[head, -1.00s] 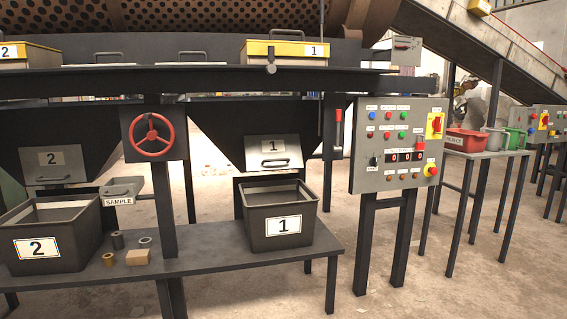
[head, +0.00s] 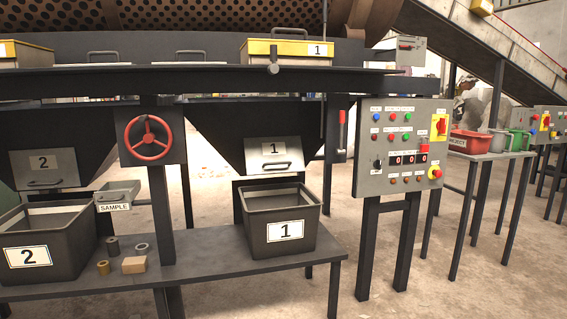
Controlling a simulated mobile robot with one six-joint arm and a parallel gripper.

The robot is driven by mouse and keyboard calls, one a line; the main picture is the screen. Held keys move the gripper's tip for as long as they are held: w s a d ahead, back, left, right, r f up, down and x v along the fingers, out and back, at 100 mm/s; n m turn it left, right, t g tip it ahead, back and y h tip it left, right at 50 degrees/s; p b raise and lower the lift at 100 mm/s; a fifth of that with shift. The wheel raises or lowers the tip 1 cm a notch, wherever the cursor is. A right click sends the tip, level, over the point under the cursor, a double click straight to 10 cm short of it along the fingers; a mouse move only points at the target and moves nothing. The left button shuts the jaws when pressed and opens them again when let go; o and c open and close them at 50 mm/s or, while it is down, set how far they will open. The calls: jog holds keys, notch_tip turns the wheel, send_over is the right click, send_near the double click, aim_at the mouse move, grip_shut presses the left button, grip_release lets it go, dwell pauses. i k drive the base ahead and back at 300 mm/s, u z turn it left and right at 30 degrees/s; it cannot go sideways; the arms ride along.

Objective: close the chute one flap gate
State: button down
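The chute one flap gate (head: 275,155) is a light grey plate marked 1 with a dark bar handle near its lower edge. It sits at the mouth of the dark hopper above bin 1 (head: 279,246). The plate leans outward a little at the bottom, and a dark gap shows beneath it; I cannot tell exactly how far open it stands. My gripper is not in view.
A red handwheel (head: 147,137) is on the post left of the gate. A control panel (head: 400,148) stands to the right. Bin 2 (head: 45,258), a sample drawer (head: 117,195) and small parts are at left. Open floor lies in front of the bench (head: 225,277).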

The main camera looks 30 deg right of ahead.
aim_at(272, 155)
jog(key=u, duration=0.15)
jog(key=i, duration=1.15)
jog(key=u, duration=0.55)
